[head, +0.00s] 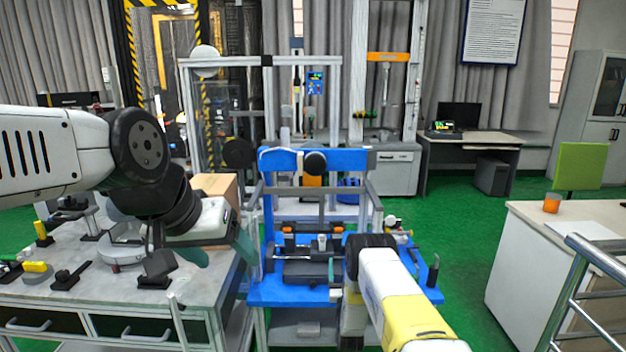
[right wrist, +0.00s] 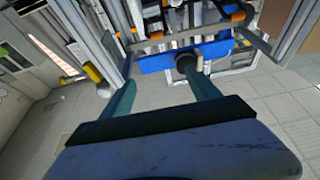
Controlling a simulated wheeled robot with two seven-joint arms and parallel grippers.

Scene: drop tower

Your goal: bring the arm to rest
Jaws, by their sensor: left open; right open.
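My left gripper (head: 219,249) hangs at the left in the head view, over the right end of the grey workbench (head: 215,285). Its two teal fingers are apart, with nothing seen between them. My right arm comes in from the bottom right in front of the blue drop-tower rig (head: 270,291); its gripper is hidden there. In the right wrist view my right gripper (right wrist: 162,92) has two teal fingers spread apart and empty. Beyond them is a blue crossbeam (right wrist: 158,63) with a round black knob (right wrist: 186,63). That beam also shows in the head view (head: 345,160).
Small black and yellow fixtures (head: 38,270) and a cardboard box (head: 214,185) stand on the workbench. Green floor (head: 465,240) lies clear between rig and counter.

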